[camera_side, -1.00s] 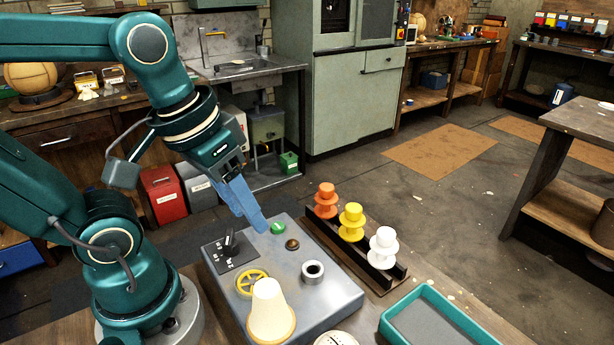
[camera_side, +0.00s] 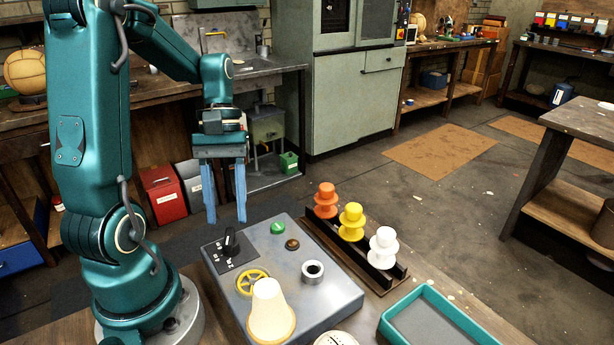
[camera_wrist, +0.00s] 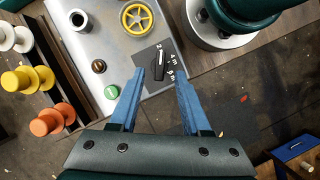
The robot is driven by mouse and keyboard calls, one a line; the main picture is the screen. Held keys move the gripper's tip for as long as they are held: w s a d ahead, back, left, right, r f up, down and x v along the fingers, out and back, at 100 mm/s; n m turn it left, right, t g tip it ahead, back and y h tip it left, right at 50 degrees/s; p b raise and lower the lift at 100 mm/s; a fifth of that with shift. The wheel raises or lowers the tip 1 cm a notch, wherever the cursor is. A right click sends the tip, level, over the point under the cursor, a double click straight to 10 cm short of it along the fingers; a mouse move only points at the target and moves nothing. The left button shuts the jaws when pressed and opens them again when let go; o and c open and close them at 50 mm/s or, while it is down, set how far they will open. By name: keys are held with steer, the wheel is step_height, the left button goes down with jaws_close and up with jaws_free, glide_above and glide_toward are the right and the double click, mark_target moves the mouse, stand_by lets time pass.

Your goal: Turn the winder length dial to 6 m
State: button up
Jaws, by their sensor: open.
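The winder length dial (camera_side: 230,243) is a black knob on a dark plate with white marks, at the left back corner of the grey winder box (camera_side: 328,292). In the wrist view the dial (camera_wrist: 158,62) shows between and beyond my fingertips, with its plate marks too small to read surely. My gripper (camera_side: 226,220) is open, its two blue fingers pointing down above the dial, apart from it. In the wrist view my gripper (camera_wrist: 162,78) has the fingers spread on either side of the knob, with nothing between them.
On the box are a green button (camera_side: 278,227), a brown button (camera_side: 292,244), a yellow wheel (camera_side: 252,281), a metal ring (camera_side: 313,271) and a cream cone (camera_side: 270,312). Orange (camera_side: 326,200), yellow (camera_side: 351,221) and white (camera_side: 382,247) spools stand right. A teal tray (camera_side: 436,318) lies front right.

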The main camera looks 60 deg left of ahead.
mark_target(228, 235)
steer(key=shift+x, duration=1.5)
jaws_close()
